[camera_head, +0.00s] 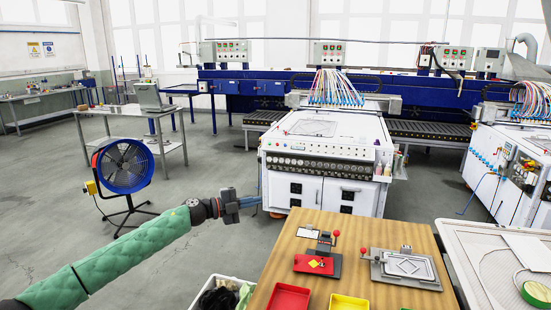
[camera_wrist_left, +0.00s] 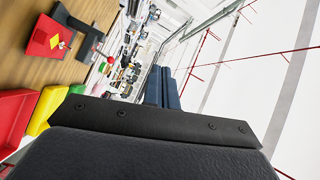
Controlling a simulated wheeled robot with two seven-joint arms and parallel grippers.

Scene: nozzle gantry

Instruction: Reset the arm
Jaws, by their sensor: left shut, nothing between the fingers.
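My left arm in its green sleeve comes in from the left in the head view. My left gripper (camera_head: 254,203) is shut and empty, held out beyond the left edge of the wooden table (camera_head: 290,231), over the grey floor. In the left wrist view the shut fingers (camera_wrist_left: 167,88) show above the dark gripper body. My right gripper is not in view.
On the table are a red fixture (camera_head: 314,264), a metal clamp fixture (camera_head: 405,266), a red bin (camera_head: 288,297) and a yellow bin (camera_head: 348,302). A white bin (camera_head: 213,282) stands left of the table. A blue fan (camera_head: 125,167) and a white machine (camera_head: 325,150) stand farther off.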

